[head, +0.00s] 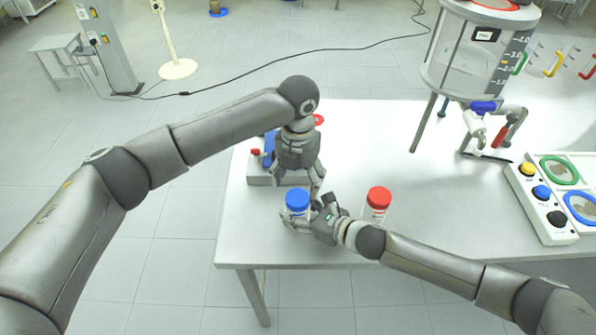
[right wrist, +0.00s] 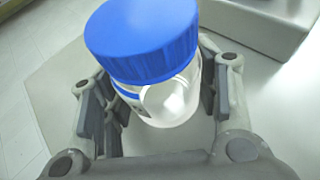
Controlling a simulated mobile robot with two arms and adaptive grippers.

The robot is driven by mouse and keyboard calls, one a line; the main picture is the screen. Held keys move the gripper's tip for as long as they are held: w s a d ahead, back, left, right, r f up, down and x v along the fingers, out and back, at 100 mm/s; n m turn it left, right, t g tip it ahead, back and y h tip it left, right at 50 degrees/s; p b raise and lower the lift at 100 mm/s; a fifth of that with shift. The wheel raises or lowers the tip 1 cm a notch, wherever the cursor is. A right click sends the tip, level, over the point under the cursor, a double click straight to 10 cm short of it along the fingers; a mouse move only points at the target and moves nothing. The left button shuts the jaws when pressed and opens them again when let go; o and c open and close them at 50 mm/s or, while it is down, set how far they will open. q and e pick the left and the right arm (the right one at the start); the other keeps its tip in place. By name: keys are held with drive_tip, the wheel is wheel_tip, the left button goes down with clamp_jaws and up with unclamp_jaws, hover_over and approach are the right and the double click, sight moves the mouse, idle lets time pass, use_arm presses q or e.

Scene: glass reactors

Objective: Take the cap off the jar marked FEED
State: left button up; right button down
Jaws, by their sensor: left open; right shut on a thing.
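A clear jar with a blue cap (head: 297,200) stands near the front left of the table. My right gripper (head: 308,215) is shut around this jar's body, below the cap. In the right wrist view the blue cap (right wrist: 142,38) is on the jar and the clear glass body (right wrist: 170,98) is between the fingers. My left gripper (head: 317,186) is open, pointing down just above and behind the blue-capped jar, apart from the cap. A second jar with a red cap (head: 379,197) stands to the right. I cannot read FEED on either jar.
A low grey unit with blue and red parts (head: 262,178) is behind my left gripper. A glass reactor (head: 470,60) on legs stands at the back right. A button panel (head: 541,205) is at the right. The white table (head: 450,210) is clear between.

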sight(297, 197)
use_arm(q)
wheel_tip(297, 197, down, 6)
drive_tip(key=shift+f, duration=0.1)
idle(0.4)
